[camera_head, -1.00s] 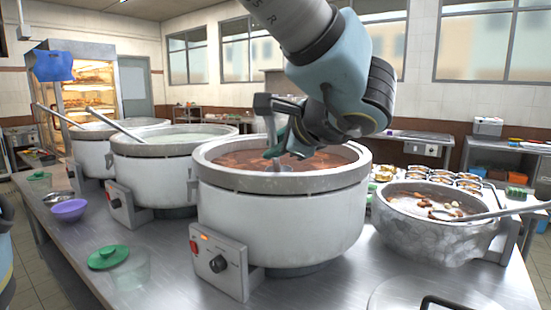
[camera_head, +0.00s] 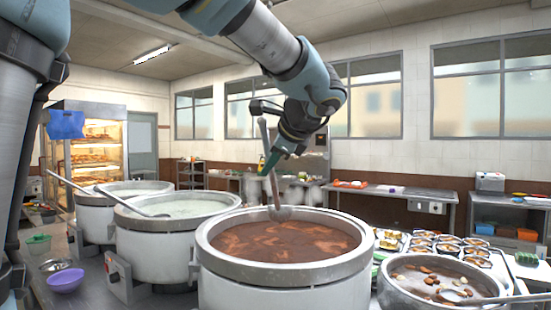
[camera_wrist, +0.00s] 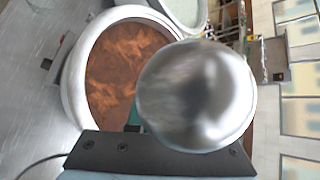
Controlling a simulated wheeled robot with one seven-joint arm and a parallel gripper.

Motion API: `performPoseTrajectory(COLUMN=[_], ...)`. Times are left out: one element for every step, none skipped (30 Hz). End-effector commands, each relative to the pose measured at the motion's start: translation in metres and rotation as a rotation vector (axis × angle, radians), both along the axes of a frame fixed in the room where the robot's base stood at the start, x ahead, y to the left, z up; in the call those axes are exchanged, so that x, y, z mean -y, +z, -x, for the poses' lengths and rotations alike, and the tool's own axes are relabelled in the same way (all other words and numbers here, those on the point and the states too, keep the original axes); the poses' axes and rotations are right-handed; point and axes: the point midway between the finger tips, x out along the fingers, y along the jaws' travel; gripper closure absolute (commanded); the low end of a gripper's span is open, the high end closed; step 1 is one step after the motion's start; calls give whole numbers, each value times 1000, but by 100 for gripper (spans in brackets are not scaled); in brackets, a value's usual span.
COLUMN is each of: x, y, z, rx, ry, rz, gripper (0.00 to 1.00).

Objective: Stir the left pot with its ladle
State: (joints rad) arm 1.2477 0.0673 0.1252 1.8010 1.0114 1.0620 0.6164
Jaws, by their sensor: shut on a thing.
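My gripper (camera_head: 268,165) is shut on a metal ladle (camera_head: 279,212), with its teal fingers around the handle. The ladle hangs steeply, its bowl above the far rim of the front pot (camera_head: 285,282), apart from the red-brown congee (camera_head: 280,241). In the wrist view a shiny metal round (camera_wrist: 197,95), apparently the ladle's bowl, hides part of the front pot (camera_wrist: 75,85). Farther left stand a middle pot (camera_head: 155,250) with pale congee and a far pot (camera_head: 95,218); a ladle (camera_head: 140,208) leans in the middle one and another (camera_head: 70,183) in the far one.
A grey pot (camera_head: 400,295) with brown soup and its own ladle stands close on the right. A purple bowl (camera_head: 66,280) sits at left.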

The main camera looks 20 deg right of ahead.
Motion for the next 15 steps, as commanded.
performPoseTrajectory(x=[1, 3, 4, 5, 5, 5, 6, 6, 6, 6, 6, 6, 6, 6, 6], y=[21, 24, 29, 33, 36, 40, 42, 44, 46, 48, 49, 49, 49, 49, 48], z=[-19, -28, -40, -49, -57, -67, -74, -80, -86, -90, -94, -98, -100, -101, -102], rx=[-22, -36, -52, -64, -75, -89, -96, -104, -114, -118, -124, -129, -132, -134, -136], ry=[-6, -16, -29, -39, -48, -58, -66, -74, -82, -88, -91, -96, -101, -104, -105], rz=[-13, -23, -35, -45, -52, -64, -70, -77, -84, -90, -93, -98, -101, -104, -104], gripper=[100, 100, 100, 100, 100, 100, 100, 100, 100, 100, 100, 100, 100, 100, 100])
